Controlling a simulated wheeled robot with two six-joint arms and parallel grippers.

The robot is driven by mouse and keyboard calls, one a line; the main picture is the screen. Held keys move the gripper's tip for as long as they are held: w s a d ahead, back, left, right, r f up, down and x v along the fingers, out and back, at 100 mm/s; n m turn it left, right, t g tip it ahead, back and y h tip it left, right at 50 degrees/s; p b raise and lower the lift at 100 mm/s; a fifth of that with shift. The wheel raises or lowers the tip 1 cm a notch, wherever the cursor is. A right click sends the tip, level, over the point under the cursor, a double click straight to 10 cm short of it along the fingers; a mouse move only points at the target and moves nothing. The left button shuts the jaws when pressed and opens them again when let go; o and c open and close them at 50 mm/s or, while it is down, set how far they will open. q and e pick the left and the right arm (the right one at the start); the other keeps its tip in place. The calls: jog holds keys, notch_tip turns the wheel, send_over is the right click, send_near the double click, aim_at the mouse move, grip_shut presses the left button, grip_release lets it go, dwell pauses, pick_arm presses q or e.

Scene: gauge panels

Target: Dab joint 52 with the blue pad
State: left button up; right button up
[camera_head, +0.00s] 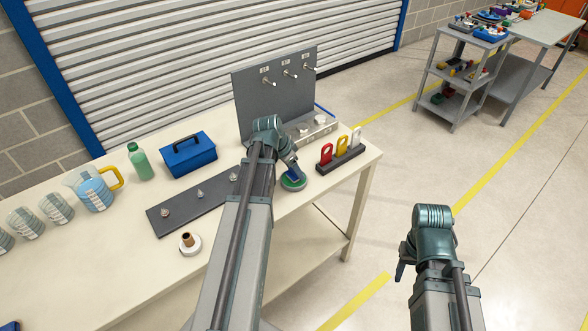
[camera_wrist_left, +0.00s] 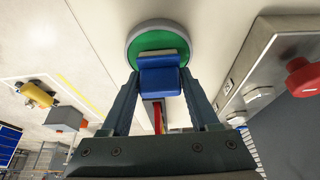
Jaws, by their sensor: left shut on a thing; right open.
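My left gripper (camera_head: 291,174) is shut on the blue pad (camera_wrist_left: 160,80), a small block between its fingers. The pad is over a round green-topped dish with a pale rim (camera_wrist_left: 158,45); I cannot tell if they touch. The dish also shows in the head view (camera_head: 293,182), partly behind the gripper. A grey upright panel (camera_head: 248,98) carries several pegs under small white labels. A dark flat plate (camera_head: 182,207) carries several small cone-shaped fittings. The numbers are too small to read, so I cannot tell which is joint 52. My right gripper (camera_head: 402,268) is open and empty, off the table.
A rack with red, yellow and white tags (camera_head: 340,160) stands right of the dish. A grey box with pale knobs (camera_head: 318,130) is behind it. A blue toolbox (camera_head: 188,154), green bottle (camera_head: 139,162) and jug (camera_head: 94,192) stand left.

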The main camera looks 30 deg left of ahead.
pick_arm(q)
jog(key=shift+f+b, duration=0.35)
dwell(1.2)
notch_tip(320, 180, up, 7)
jog(key=p, duration=0.7)
jog(key=shift+a, duration=0.1)
dwell(0.7)
